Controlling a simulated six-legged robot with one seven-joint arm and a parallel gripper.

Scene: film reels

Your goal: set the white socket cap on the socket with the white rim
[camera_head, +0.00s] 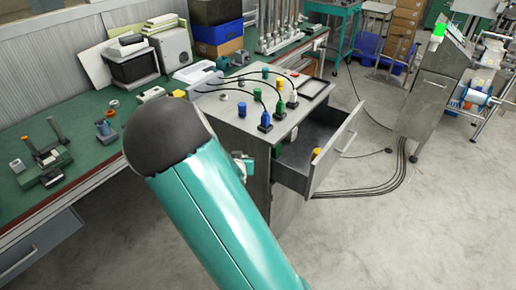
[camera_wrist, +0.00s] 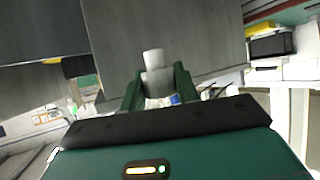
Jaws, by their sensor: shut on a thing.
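In the wrist view, my gripper (camera_wrist: 157,82) is shut on the white socket cap (camera_wrist: 153,60), a pale cylinder standing up between the two green fingers. In the head view, my teal arm covers the near left side of the cabinet, and I cannot make out the cap there. The steel cabinet (camera_head: 262,190) carries a top panel with blue, green and white plugs on black cables. A white plug (camera_head: 292,99) stands near its right side. The socket with the white rim is too small to pick out for certain.
An open drawer (camera_head: 335,158) juts right from the cabinet, with a yellow piece (camera_head: 316,153) inside. A green workbench (camera_head: 80,180) with small fixtures lies to the left. Cables run over the floor towards a steel console (camera_head: 428,95). The floor at front right is clear.

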